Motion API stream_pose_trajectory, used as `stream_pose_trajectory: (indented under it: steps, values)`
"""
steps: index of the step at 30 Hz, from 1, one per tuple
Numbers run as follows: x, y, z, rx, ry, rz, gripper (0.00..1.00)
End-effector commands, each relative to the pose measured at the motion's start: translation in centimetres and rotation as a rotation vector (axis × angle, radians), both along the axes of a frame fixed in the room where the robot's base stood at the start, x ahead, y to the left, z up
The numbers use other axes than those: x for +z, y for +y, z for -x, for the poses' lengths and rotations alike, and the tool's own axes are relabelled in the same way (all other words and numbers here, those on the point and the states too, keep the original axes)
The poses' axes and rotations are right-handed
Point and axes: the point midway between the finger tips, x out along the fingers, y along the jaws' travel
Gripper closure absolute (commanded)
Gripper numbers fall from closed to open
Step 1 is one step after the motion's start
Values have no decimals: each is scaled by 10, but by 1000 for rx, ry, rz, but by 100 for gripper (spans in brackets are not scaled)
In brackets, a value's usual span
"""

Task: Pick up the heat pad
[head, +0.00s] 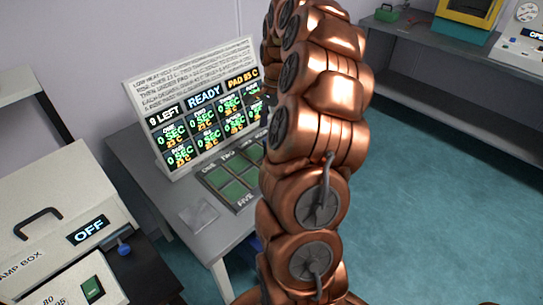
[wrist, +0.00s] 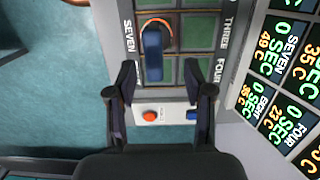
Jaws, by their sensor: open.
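What looks like the heat pad, a dark blue block (wrist: 153,55) with an orange-rimmed round part at one end, sits on the grid tray (wrist: 134,78) in the wrist view. It lies over the green squares near the label SEVEN. In the head view, my copper arm hides the gripper and the pad, while part of the grid tray (head: 213,178) shows.
A display board (head: 150,100) reading READY and 9 LEFT stands behind the tray on the grey table (head: 190,245). A small white box with a red button (wrist: 149,116) lies near my fingers. A lamp box (head: 60,205) showing OFF stands at left. Open floor lies right.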

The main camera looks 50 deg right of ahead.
Motion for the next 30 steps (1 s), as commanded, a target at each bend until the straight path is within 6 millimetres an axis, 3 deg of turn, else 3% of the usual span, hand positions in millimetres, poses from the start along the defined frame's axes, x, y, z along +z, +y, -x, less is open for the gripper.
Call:
stream_pose_trajectory:
  steps: [8, 18, 25, 30]
  values:
    - [-13, 3, 4, 3, 3, -4, 48]
    - [-50, 6, 8, 2, 0, 0, 48]
    - [-53, 6, 7, 2, -1, 1, 48]
    - [-53, 6, 7, 2, -1, 0, 66]
